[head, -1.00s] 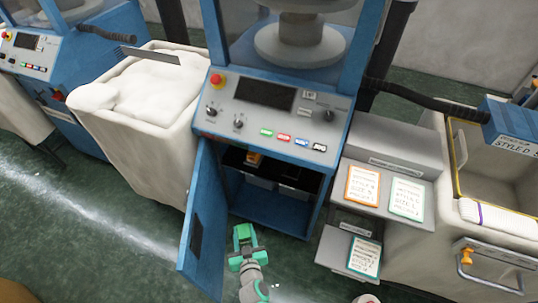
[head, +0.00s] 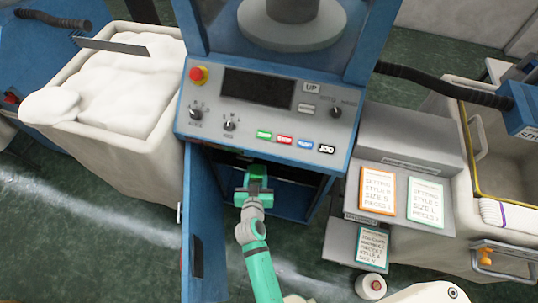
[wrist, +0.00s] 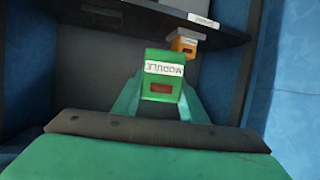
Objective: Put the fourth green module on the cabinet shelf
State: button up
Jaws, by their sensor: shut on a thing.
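My gripper (head: 257,186) is shut on a green module (wrist: 163,80) at the mouth of the open blue cabinet (head: 303,203). In the wrist view the module has a white label and a small dark red window, and it sits between the green fingers. The dark cabinet shelf (wrist: 150,20) shows ahead and above it in that view. An orange module (wrist: 184,42) with a white label is at the shelf. In the head view my gripper hides most of the held module and the shelf's contents.
The cabinet door (head: 197,225) stands open on the left. A white bin (head: 150,145) full of fabric is left of the machine. A grey stepped stand (head: 405,205) with cards is on the right. A white roll (head: 370,286) is near the front.

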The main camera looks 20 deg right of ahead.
jog(key=s+d+r+m+g+h, duration=0.1)
jog(key=d+r+m+h, duration=0.2)
jog(key=d+r, duration=0.3)
jog(key=w+d+f, duration=0.1)
jog(key=w+f, duration=0.2)
jog(key=w, duration=0.1)
jog(key=w+d+f, duration=0.1)
jog(key=w+f, duration=0.2)
jog(key=w, duration=0.1)
jog(key=w+d+f, duration=0.1)
jog(key=w+f, duration=0.3)
jog(key=shift+w+f, duration=0.1)
jog(key=shift+w, duration=0.2)
jog(key=shift+w+f, duration=0.45)
jog(key=shift+f, duration=1.6)
jog(key=shift+f, duration=0.1)
jog(key=o, duration=1.1)
